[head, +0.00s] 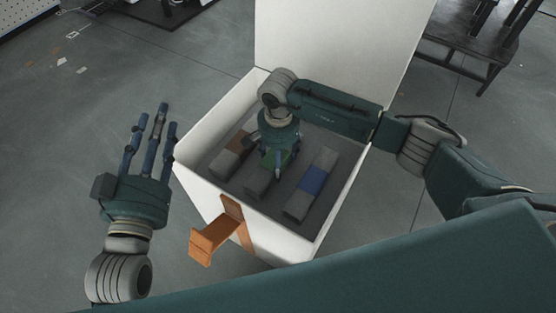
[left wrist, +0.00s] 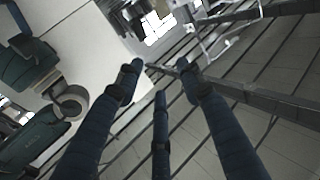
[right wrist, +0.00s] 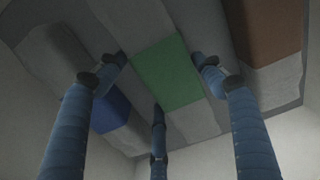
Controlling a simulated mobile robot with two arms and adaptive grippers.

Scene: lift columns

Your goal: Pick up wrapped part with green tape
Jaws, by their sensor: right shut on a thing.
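The wrapped part with green tape (head: 257,181) lies in the white box between two other wrapped parts. Its green band shows in the right wrist view (right wrist: 166,73). My right gripper (head: 278,160) reaches down into the box and is shut on this part, with fingers on both sides of the green band (right wrist: 160,75). The hand hides much of the part in the head view. My left gripper (head: 150,130) is open and empty, with fingers spread, outside the box on its left.
A part with blue tape (head: 313,181) lies on the right in the white box (head: 190,172), and one with brown tape (head: 238,143) on the left. The box lid (head: 340,40) stands open behind. An orange bracket (head: 212,240) sticks out in front. A dark table (head: 470,40) stands back right.

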